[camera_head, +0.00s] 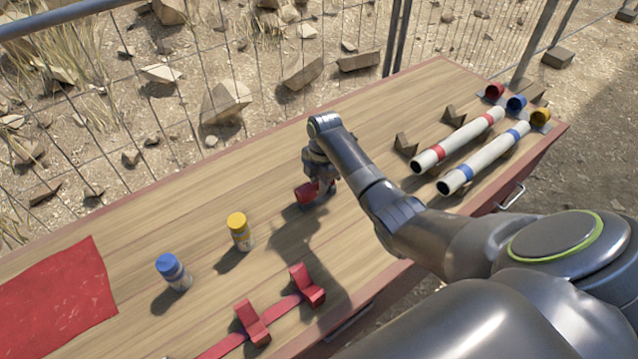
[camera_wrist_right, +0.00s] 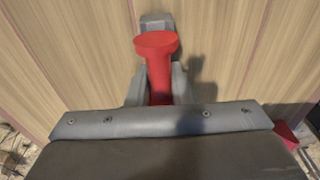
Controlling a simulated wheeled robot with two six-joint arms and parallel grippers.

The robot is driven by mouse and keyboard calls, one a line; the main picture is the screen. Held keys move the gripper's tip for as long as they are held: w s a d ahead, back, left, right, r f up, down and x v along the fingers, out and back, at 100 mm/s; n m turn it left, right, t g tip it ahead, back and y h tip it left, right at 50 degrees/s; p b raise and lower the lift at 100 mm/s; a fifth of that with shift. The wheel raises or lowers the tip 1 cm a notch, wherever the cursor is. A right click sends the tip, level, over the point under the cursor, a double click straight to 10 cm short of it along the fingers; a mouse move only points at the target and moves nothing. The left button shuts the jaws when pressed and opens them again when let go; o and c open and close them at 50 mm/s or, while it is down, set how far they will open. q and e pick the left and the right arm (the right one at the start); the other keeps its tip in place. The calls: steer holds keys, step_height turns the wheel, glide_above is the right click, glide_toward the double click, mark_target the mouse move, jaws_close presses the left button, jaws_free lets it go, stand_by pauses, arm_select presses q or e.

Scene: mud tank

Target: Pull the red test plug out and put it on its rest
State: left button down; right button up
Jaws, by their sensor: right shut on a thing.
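The red test plug (camera_head: 306,193) is in my right gripper (camera_head: 322,191) at the middle of the table. In the right wrist view the plug (camera_wrist_right: 157,62) has a wide round head and a narrower body. The gripper's grey fingers (camera_wrist_right: 158,88) are shut on both sides of that body. The plug's lower end is hidden, so I cannot tell whether it touches anything. Two red cradle-like supports (camera_head: 251,322) (camera_head: 307,285) stand on a red strip at the near edge; I cannot tell whether they are the plug's rest. My left gripper is not in view.
Two white pipes, one with red bands (camera_head: 458,140) and one with blue (camera_head: 485,157), lie at the right. Red (camera_head: 494,91), blue (camera_head: 516,102) and yellow (camera_head: 540,116) sockets stand behind. Yellow-capped (camera_head: 240,231) and blue-capped (camera_head: 173,271) bottles and a red mat (camera_head: 55,300) are left.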

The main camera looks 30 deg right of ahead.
steer(key=o, duration=0.9)
steer(key=shift+o, duration=0.2)
step_height(320, 180, up, 17)
steer(key=d+p, duration=0.1)
steer(key=p, duration=0.3)
steer(key=shift+d+r+p, duration=0.2)
steer(key=shift+d+p, duration=0.05)
steer(key=shift+p, duration=0.15)
steer(key=shift+w, duration=0.1)
